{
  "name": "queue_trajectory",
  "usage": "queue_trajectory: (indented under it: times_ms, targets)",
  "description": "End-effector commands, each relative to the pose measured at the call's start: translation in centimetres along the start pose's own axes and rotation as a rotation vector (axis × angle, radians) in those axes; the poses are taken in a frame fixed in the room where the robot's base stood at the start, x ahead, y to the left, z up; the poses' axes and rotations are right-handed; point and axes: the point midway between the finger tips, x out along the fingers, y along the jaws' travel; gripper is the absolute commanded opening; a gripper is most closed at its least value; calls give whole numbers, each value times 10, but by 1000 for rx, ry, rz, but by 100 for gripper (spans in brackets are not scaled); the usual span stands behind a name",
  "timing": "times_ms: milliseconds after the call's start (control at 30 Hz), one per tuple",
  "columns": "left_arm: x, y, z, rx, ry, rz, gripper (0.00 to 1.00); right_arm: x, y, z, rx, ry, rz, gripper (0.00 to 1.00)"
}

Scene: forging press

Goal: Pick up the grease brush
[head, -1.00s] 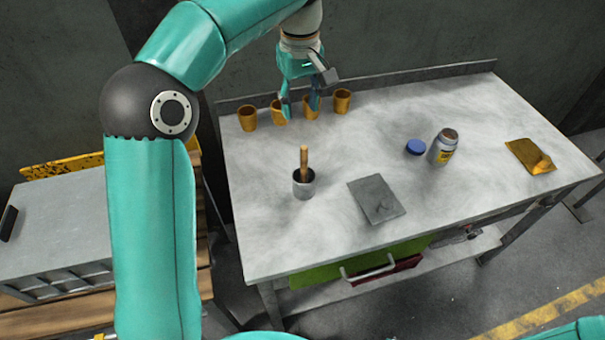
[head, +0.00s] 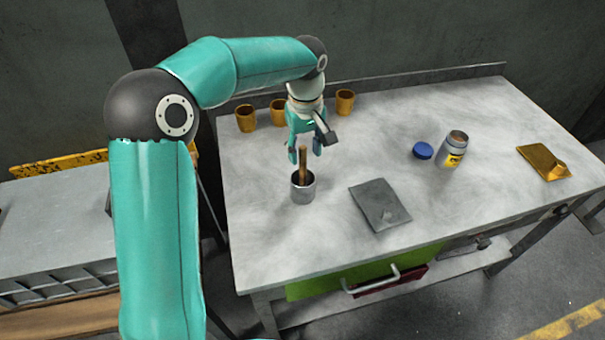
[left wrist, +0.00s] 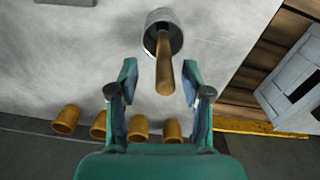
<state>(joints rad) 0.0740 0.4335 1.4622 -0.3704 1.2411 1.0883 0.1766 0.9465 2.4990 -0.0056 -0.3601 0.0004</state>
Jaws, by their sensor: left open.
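The grease brush (head: 302,164) stands handle up in a small grey metal cup (head: 303,190) on the workbench. Only its wooden handle shows; the bristle end is hidden in the cup. My left gripper (head: 306,154) is open, its fingers pointing down just above and around the top of the handle. In the left wrist view, the brush handle (left wrist: 163,72) rises between the two spread fingers of the gripper (left wrist: 160,82), apart from both, and the cup (left wrist: 160,22) lies beyond the fingertips. My right gripper is not in view.
Several orange-brown cups (head: 246,118) stand along the back of the workbench (head: 400,110). A grey plate (head: 380,205) lies right of the metal cup. Farther right are a blue lid (head: 423,151), an open jar (head: 453,152) and a brass-coloured tray (head: 545,160).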

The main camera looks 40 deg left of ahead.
Motion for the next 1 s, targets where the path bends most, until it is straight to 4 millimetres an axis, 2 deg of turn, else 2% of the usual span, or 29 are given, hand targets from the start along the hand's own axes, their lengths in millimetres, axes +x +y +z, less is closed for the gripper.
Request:
queue_trajectory:
  times_ms: [167, 500, 767, 867, 1000]
  targets:
    - [10, -1, 0, 0, -1, -2, 49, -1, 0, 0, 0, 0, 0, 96]
    - [52, -5, -1, -2, -2, -2, 49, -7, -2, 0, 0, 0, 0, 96]
    - [56, -5, -1, -2, 0, 0, 49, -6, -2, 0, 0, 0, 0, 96]
    - [56, -5, -1, -2, 0, 0, 35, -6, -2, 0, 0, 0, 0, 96]
    - [56, -5, -1, -1, 0, 0, 12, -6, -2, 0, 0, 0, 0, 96]
